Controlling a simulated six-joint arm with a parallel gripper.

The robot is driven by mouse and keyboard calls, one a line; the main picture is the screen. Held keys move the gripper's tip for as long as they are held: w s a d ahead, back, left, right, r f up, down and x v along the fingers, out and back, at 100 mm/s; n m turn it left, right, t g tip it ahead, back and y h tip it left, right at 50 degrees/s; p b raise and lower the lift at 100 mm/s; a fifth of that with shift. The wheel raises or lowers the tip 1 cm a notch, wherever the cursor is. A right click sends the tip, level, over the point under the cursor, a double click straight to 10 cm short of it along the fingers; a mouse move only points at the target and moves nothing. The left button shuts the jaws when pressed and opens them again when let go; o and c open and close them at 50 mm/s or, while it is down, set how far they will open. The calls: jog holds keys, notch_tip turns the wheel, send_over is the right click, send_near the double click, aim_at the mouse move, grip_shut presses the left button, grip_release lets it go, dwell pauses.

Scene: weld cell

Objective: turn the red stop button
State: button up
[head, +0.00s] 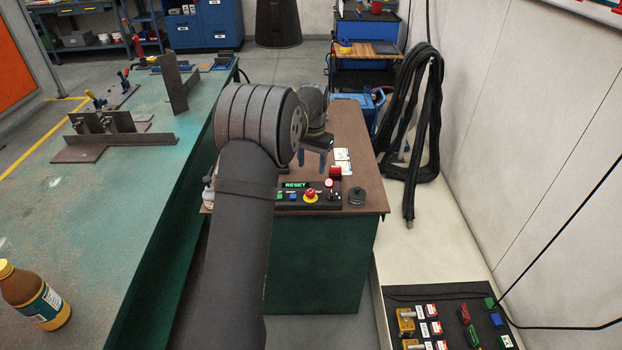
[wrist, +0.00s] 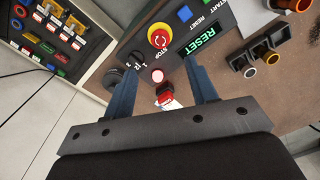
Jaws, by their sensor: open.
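The red stop button (head: 310,195) with its yellow collar sits on the dark control panel (head: 291,206) on top of the brown-topped cabinet. In the wrist view, the red stop button (wrist: 160,38) shows beyond the fingertips, with the word STOP beside it. My gripper (head: 324,160) hangs above the cabinet top, behind the panel in the head view. In the wrist view, my gripper (wrist: 157,72) has its two blue-grey fingers spread apart with nothing held. The button appears apart from both fingers. My arm covers the left part of the panel in the head view.
The panel has a green RESET display (wrist: 203,39), a blue button (wrist: 185,14), a black selector knob (wrist: 137,60) and a pale lit button (wrist: 157,75). A red block-like part (head: 335,172) stands behind the panel. A dark round piece (head: 357,196) sits right of it.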

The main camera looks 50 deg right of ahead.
notch_tip(320, 180, up, 6)
send_over(311, 191)
jog(key=shift+s, duration=0.25)
jog(key=f, duration=1.7)
jog(key=shift+w+f, duration=0.2)
jog(key=shift+w, duration=0.1)
jog(key=shift+f, duration=0.1)
jog(key=n, duration=0.7)
notch_tip(311, 191, up, 16)
jog(key=shift+s+d+f, duration=0.15)
jog(key=shift+d+f, duration=0.05)
dwell(1.8)
dwell(0.5)
